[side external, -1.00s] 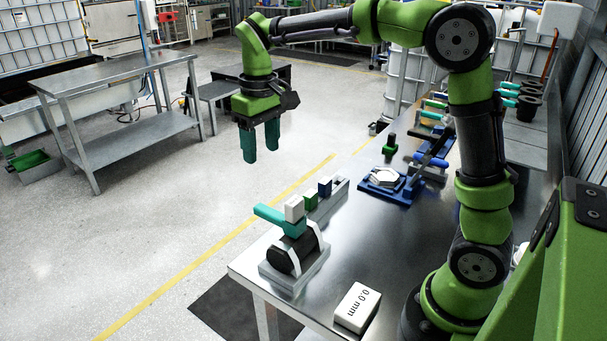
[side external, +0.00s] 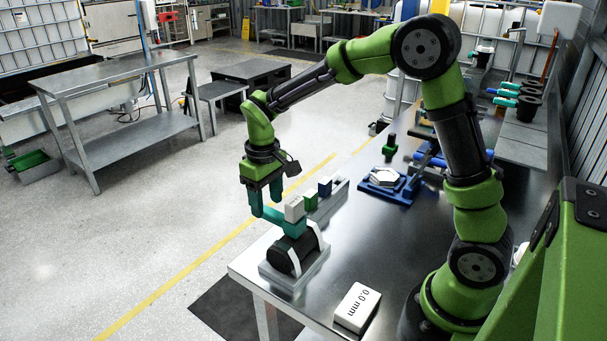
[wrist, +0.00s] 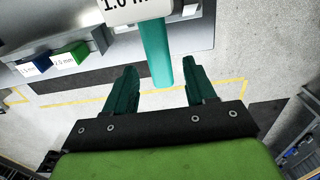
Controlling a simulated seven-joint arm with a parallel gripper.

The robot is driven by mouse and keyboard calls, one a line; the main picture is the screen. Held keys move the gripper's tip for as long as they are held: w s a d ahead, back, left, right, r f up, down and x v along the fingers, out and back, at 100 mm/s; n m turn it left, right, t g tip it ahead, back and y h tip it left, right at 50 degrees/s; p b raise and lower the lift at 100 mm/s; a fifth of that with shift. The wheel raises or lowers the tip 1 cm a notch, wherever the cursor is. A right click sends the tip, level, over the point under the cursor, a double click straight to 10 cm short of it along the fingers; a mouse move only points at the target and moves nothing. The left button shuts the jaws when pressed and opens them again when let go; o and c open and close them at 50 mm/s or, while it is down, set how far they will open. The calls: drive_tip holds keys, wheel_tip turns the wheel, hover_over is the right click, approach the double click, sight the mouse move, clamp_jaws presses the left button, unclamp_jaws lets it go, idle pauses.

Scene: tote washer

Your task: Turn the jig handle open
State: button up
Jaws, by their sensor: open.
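The jig (side external: 290,254) has a dark rounded body on a grey base at the near left corner of the metal table. Its teal handle (side external: 290,226) points left, out past the table edge. In the wrist view the handle (wrist: 156,50) comes down from the top, with its end between my two fingers. My gripper (side external: 266,201) is open and points down at the outer end of the handle. The wrist view shows my gripper (wrist: 160,72) with a gap on both sides of the handle. Contact is not visible.
A white block (side external: 294,209) marked 1.0 mm, a green block (side external: 310,200) and a blue block (side external: 325,187) stand close to the handle. A white 0.0 mm block (side external: 357,307) lies at the front. A blue fixture (side external: 388,185) sits farther back. Left of the table is open floor.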

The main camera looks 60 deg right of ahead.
drive_tip(key=shift+f, duration=1.1)
clamp_jaws()
